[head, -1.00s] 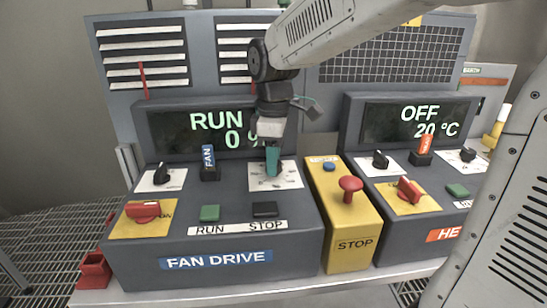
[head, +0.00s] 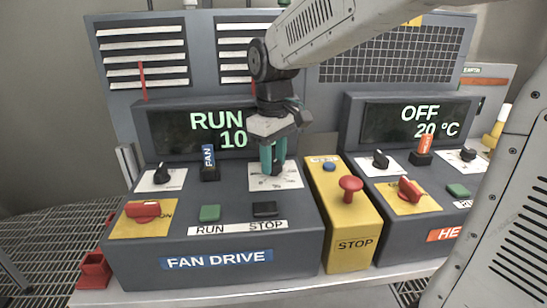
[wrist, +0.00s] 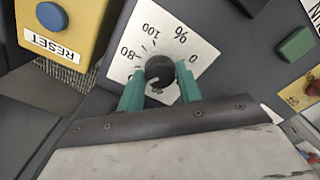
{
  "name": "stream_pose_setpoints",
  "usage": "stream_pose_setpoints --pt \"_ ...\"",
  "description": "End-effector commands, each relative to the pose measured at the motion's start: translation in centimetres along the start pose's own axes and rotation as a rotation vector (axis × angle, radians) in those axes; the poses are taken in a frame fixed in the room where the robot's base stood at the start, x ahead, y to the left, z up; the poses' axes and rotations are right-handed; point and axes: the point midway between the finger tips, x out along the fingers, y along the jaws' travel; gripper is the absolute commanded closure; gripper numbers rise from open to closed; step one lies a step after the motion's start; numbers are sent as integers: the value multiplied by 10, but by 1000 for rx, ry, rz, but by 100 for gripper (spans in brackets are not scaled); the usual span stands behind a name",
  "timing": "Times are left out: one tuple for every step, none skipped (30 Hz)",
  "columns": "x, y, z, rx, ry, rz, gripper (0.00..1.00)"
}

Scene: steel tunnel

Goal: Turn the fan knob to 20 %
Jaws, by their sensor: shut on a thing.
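The fan knob is a black round knob (wrist: 158,69) on a white percent dial plate (wrist: 168,24) on the fan drive console. The plate also shows in the head view (head: 290,175). My gripper (head: 273,160) points down over the plate, with teal fingers on either side of the knob, shut on it. In the wrist view my gripper (wrist: 160,84) covers the lower part of the scale; 0, 80 and 100 are readable. In the head view the fingers mostly hide the knob. The fan display (head: 218,128) reads RUN and 10.
A yellow box (head: 345,235) with a red stop button (head: 350,186) and blue reset button stands just right. Green run (head: 210,213) and black stop (head: 265,209) buttons lie in front of the plate. The heater console (head: 440,205) is farther right, its display reading OFF, 20 °C.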

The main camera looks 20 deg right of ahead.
Motion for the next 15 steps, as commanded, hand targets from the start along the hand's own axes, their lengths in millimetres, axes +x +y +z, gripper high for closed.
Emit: stream_pose_setpoints --pt "0 0 0 40 0 0 88" --pt "0 0 0 66 0 0 88" --pt "-1 0 0 100 0 0 88" --pt "-1 0 0 124 0 0 88" --pt "-1 0 0 149 0 0 88" --pt "-1 0 0 179 0 0 88" --pt "-1 0 0 201 0 0 88" --pt "-1 0 0 222 0 0 88" --pt "-1 0 0 248 0 0 88" --pt "-1 0 0 267 0 0 88" --pt "-1 0 0 284 0 0 88" --pt "-1 0 0 305 0 0 88" --pt "-1 0 0 321 0 0 88" --pt "-1 0 0 334 0 0 88" --pt "-1 0 0 351 1 0 88"
